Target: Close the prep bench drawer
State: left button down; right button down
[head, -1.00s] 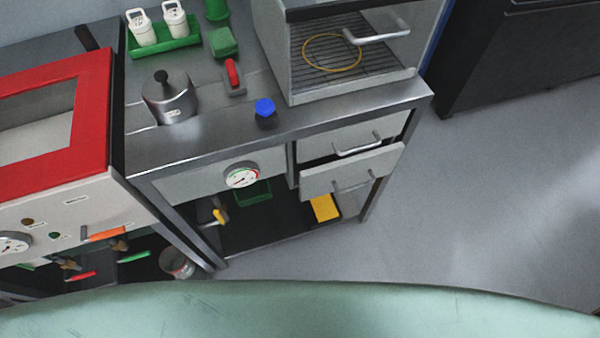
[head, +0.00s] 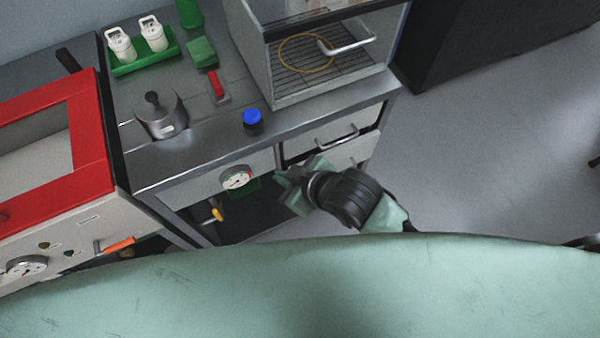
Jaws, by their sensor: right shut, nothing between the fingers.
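My left gripper is not in view.
A red-framed box (head: 50,180) stands at left. The floor at right (head: 480,150) is clear.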

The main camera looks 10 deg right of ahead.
notch_tip(320, 180, down, 6)
jog(key=a+n+g+y, duration=0.2)
jog(key=n, duration=0.6)
jog(key=w+d+f+n+h, duration=0.2)
jog(key=d+f, duration=0.4)
jog(key=d, duration=0.7)
jog(key=w+r+p+x, duration=0.1)
jog(key=w+x, duration=0.1)
jog(key=x, duration=1)
jog(key=shift+w+a+g, duration=0.25)
jog(key=shift+w+g, duration=0.05)
jog(key=shift+g, duration=0.1)
